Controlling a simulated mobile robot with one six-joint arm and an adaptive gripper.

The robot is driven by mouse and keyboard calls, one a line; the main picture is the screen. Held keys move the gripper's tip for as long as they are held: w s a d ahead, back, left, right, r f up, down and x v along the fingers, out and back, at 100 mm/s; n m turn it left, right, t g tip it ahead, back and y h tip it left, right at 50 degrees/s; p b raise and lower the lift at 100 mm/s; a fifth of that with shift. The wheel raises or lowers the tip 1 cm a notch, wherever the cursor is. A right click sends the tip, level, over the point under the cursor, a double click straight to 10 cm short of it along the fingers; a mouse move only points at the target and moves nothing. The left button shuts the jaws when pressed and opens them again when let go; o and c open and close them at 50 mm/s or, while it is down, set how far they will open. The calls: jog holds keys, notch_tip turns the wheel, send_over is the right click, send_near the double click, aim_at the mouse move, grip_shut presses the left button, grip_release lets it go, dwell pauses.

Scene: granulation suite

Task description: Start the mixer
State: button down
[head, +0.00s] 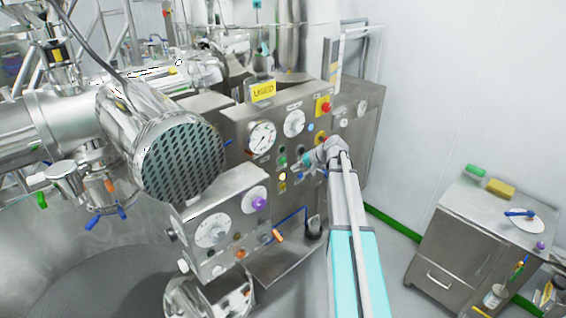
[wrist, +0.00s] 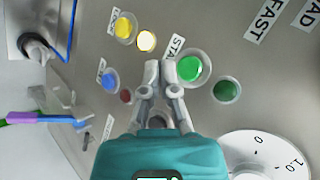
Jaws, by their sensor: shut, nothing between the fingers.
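A green button (wrist: 189,68) in a pale collar sits on the grey control panel (wrist: 220,40) in the wrist view, beside a partly hidden label (wrist: 176,44) that reads "STA". My gripper (wrist: 163,72) is shut and empty. Its fingertips are at the collar's left edge; I cannot tell whether they touch it. A darker green round light or button (wrist: 227,90) is just to the right. In the head view my gripper (head: 297,166) is at the front of the mixer's control panel (head: 238,127), beside small green buttons (head: 282,160).
Close by in the wrist view are a yellow button (wrist: 123,27), a lit lamp (wrist: 147,41), a blue button (wrist: 109,79) and a dark red one (wrist: 125,96). A red emergency stop (head: 323,107) is above my gripper. A steel cabinet (head: 462,250) stands right.

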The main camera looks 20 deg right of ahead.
aim_at(283, 161)
jog(key=shift+w+a, duration=0.25)
jog(key=shift+w, duration=0.5)
jog(key=shift+w+a, duration=0.25)
jog(key=shift+w, duration=0.5)
